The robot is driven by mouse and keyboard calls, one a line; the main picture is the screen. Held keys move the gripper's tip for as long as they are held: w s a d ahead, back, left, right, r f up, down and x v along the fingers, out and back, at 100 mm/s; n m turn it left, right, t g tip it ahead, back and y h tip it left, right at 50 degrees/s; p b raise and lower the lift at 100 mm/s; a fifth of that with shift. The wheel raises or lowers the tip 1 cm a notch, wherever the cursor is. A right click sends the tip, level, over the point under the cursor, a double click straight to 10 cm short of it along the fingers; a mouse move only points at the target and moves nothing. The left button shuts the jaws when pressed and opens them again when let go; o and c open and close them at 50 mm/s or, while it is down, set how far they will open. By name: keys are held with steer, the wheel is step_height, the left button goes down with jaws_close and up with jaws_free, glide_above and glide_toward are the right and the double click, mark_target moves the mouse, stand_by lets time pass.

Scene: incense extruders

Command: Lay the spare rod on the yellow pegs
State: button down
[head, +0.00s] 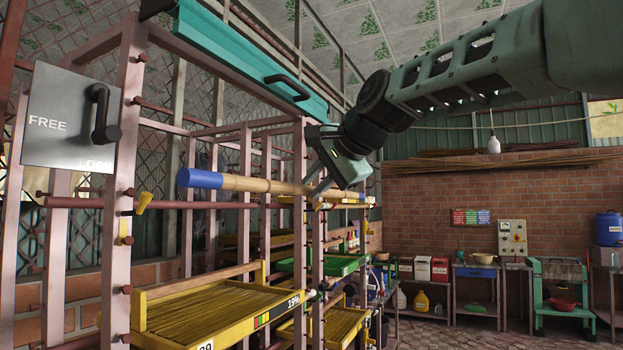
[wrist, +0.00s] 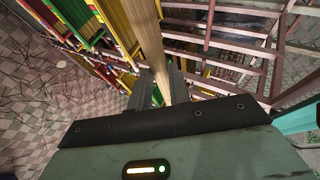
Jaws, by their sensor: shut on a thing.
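The spare rod is a pale wooden rod (head: 250,184) with a blue end (head: 201,179) at the left. It runs almost level across the front of the rack in the head view. My gripper (head: 319,188) is shut on the rod, right of its middle. In the wrist view the rod (wrist: 152,40) passes between my fingers (wrist: 156,88). A yellow peg (head: 143,203) sticks out of the left rack post, lower than the rod and left of its blue end. A second yellow peg (head: 322,206) seems to show just below my fingers; contact there cannot be told.
The pink rack (head: 128,170) holds yellow trays (head: 215,305) of sticks below the rod. A dark red bar (head: 75,202) crosses the rack near peg height. A grey FREE/LOCK plate (head: 70,120) hangs at left, and a teal beam (head: 250,62) spans above.

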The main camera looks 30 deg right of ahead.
steer(key=shift+w+a+r+p, duration=0.4)
steer(key=shift+w+a+p, duration=0.15)
steer(key=shift+a+p, duration=0.1)
steer(key=w+a+f+p, duration=0.3)
steer(key=w+a, duration=0.4)
steer(key=w, duration=0.3)
steer(key=shift+w+a, duration=0.35)
steer(key=shift+a, duration=0.05)
stand_by(0.4)
steer(key=c, duration=0.9)
jaws_free()
